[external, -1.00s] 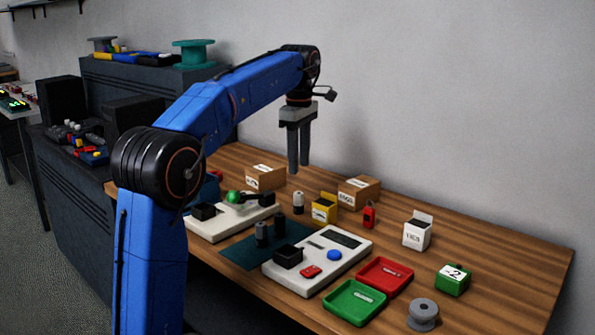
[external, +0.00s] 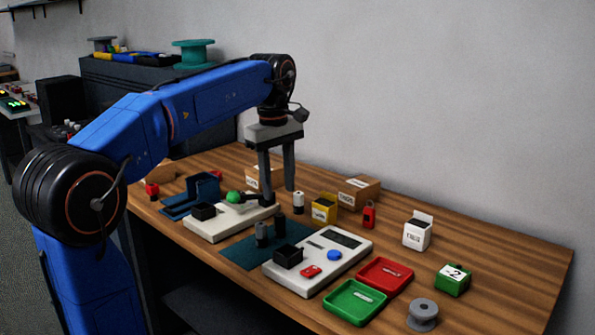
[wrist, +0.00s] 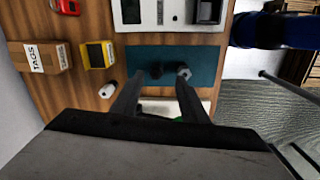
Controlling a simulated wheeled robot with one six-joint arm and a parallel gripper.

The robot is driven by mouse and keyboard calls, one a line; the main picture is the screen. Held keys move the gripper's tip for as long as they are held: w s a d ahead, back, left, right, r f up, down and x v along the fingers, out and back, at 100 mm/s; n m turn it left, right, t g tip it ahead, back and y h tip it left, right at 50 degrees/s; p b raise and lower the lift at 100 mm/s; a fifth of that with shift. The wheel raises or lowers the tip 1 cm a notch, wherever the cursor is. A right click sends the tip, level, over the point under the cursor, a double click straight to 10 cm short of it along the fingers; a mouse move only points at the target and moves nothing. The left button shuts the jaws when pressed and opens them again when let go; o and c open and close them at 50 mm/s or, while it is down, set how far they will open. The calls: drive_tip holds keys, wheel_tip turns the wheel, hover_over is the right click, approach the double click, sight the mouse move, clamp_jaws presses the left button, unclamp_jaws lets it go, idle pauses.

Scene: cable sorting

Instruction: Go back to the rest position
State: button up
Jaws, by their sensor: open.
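My gripper (external: 278,194) hangs pointing down, open, over the left part of the workbench. Nothing is between its fingers. In the external view its fingers stand in front of a cardboard box (external: 251,178) and beside the white device with the green knob (external: 233,197). In the wrist view the gripper (wrist: 158,82) shows both fingers apart, above the dark teal mat (wrist: 205,60). The height above the table is hard to judge.
A white tester (external: 335,240), red tray (external: 385,277), green tray (external: 354,303) and grey spool (external: 423,314) lie to the right. A yellow box (external: 324,208) and white cylinder (external: 298,203) stand near the gripper.

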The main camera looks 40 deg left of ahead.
drive_tip(key=s+d+f+m, duration=0.2)
drive_tip(key=s+f, duration=0.1)
drive_tip(key=s, duration=0.4)
drive_tip(key=s+d+f+m+t, duration=0.1)
drive_tip(key=s+d+f+m, duration=0.25)
drive_tip(key=s, duration=0.25)
drive_tip(key=s+d+f+m, duration=0.2)
drive_tip(key=s+f, duration=0.1)
drive_tip(key=s, duration=0.4)
drive_tip(key=s+d+f+m+t, duration=0.1)
drive_tip(key=s+f+m+t, duration=0.2)
drive_tip(key=f, duration=1.2)
drive_tip(key=s+m, duration=0.2)
drive_tip(key=m, duration=0.3)
drive_tip(key=shift+m, duration=0.35)
drive_tip(key=shift+d, duration=0.1)
idle(3.6)
